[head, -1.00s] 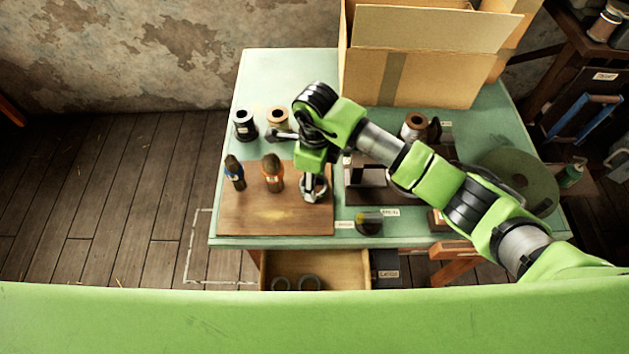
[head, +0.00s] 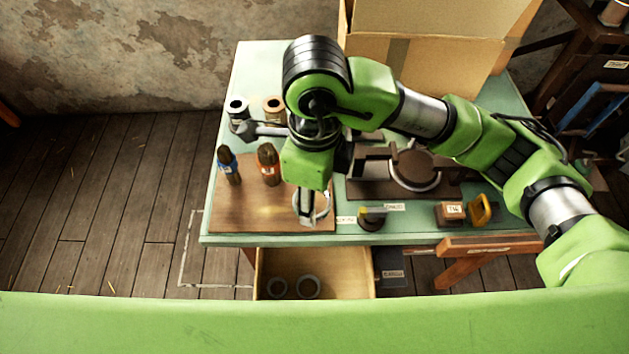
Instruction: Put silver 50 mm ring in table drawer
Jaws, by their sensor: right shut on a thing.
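My right gripper (head: 307,212) is shut on the silver ring (head: 324,207), held over the front right part of the brown wooden board (head: 255,215). The fingers hide part of the ring, and its exact height is hard to tell. The table drawer (head: 345,268) is pulled out below the table's front edge, nearer to me than the gripper. Two dark grey rings, a smaller one (head: 277,288) and a larger one (head: 308,287), lie inside it. My left gripper is not in view.
Two dark-topped bottles (head: 229,168) (head: 268,167) stand on the board. Two spools (head: 238,110) (head: 273,108) stand behind it. A round-plated device (head: 412,165), a small dark holder (head: 372,220) and a yellow item (head: 480,210) are to the right.

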